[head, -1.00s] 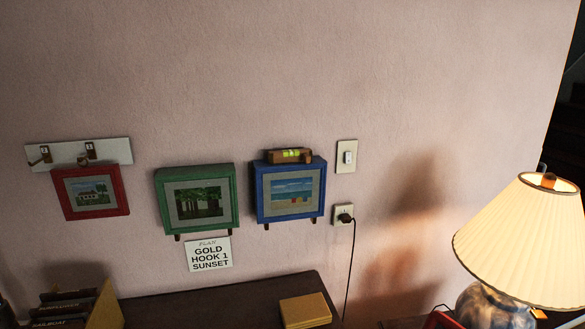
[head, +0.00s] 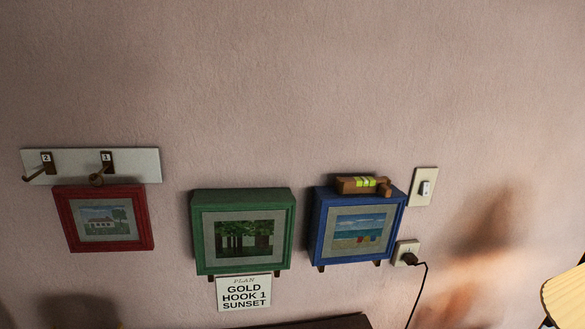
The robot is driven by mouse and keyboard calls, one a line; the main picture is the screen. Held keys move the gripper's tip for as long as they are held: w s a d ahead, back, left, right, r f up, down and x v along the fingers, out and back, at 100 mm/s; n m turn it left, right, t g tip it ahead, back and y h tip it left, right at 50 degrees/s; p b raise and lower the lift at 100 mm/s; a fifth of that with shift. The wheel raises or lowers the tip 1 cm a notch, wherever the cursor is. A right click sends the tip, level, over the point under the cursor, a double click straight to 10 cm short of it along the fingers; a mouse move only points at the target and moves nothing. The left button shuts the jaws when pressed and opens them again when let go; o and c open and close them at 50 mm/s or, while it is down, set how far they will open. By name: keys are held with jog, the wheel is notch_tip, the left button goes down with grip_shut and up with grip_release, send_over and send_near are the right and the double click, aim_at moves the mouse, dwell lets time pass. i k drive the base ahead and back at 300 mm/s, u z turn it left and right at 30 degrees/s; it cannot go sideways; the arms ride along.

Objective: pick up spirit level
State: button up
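The spirit level (head: 358,185) is a small wooden block with a yellow-green vial. It lies on top of the blue picture frame (head: 318,232), which shows a beach scene. A brown knob-like piece (head: 384,187) sits at the level's right end; I cannot tell whether it is part of the level. My gripper does not show in the head view.
A green frame (head: 200,232) and a red frame (head: 146,218) hang to the left. A white hook rail (head: 135,163) is above the red one. A plan card (head: 243,293) hangs below the green frame. A switch (head: 425,187) and plugged socket (head: 407,254) are right of the blue frame. The wall above is bare.

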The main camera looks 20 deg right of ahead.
aim_at(369, 185)
jog(key=u, duration=0.2)
jog(key=i, duration=1.3)
jog(key=z, duration=0.15)
